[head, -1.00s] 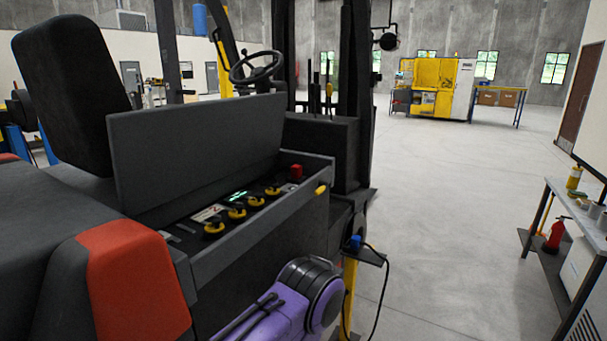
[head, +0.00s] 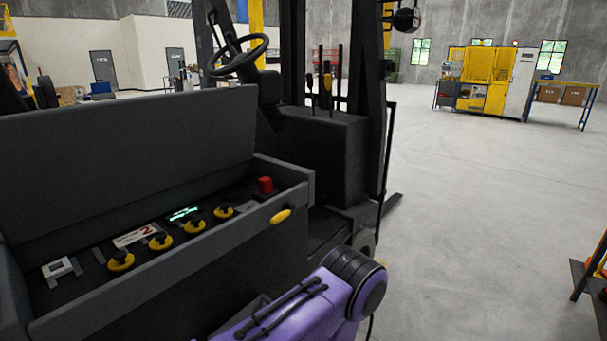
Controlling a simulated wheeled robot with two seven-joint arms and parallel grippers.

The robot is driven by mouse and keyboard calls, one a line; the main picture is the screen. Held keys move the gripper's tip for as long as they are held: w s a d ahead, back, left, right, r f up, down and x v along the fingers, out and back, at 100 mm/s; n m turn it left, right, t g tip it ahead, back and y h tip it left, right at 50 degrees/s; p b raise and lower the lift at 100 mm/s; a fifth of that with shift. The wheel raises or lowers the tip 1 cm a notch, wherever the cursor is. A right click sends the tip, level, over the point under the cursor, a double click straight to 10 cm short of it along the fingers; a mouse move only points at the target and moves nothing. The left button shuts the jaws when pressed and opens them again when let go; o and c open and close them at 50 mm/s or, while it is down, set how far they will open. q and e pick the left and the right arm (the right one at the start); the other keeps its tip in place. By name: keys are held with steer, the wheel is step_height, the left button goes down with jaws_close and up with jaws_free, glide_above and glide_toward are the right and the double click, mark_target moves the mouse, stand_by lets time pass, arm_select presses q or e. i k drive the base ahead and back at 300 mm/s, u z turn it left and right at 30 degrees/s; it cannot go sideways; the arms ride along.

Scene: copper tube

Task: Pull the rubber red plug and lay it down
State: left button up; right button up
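The red plug (head: 265,185) stands upright at the far right end of the open battery compartment (head: 298,190) of a forklift. Several yellow-ringed black caps (head: 159,242) sit in a row to its left, with a small lit green display (head: 184,213) behind them. A purple arm link of mine comes in at the bottom centre, below and in front of the compartment, apart from the plug. Neither gripper shows in the head view.
The raised dark lid (head: 130,150) stands behind the compartment. A yellow handle (head: 281,216) juts from its front wall. The steering wheel (head: 238,55) and mast are beyond. Open concrete floor (head: 470,200) lies to the right, with a yellow machine (head: 487,78) far back.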

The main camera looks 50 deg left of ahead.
mark_target(264, 184)
steer(key=i, duration=1.75)
steer(key=u, duration=3.05)
